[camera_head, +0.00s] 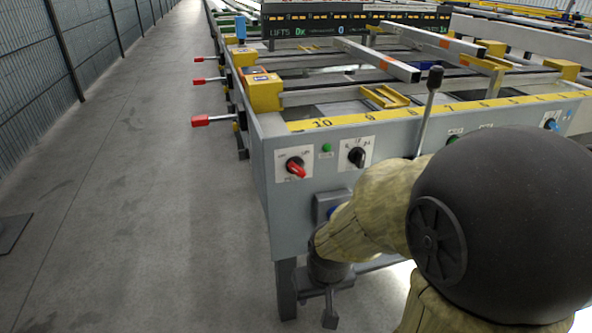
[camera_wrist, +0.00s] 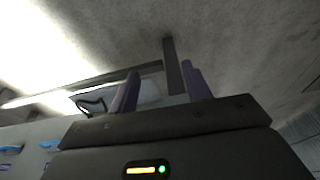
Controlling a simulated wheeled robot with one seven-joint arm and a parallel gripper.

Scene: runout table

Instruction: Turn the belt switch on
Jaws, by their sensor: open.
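One has a red knob (camera_head: 296,167) at the left end. The other has a black knob (camera_head: 357,157) to its right. Their labels are too small to read, so I cannot tell which is the belt switch. My gripper (camera_head: 330,312) hangs low in front of the panel, below the switches and apart from them. In the wrist view my gripper (camera_wrist: 160,72) has its two purple fingers spread with nothing held between them. My arm hides part of the panel.
A green button (camera_head: 326,148) sits between the switches. A grey box (camera_head: 326,203) is below them. A lever with a black knob (camera_head: 434,80) rises at the panel. Red-handled levers (camera_head: 203,120) stick out left.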

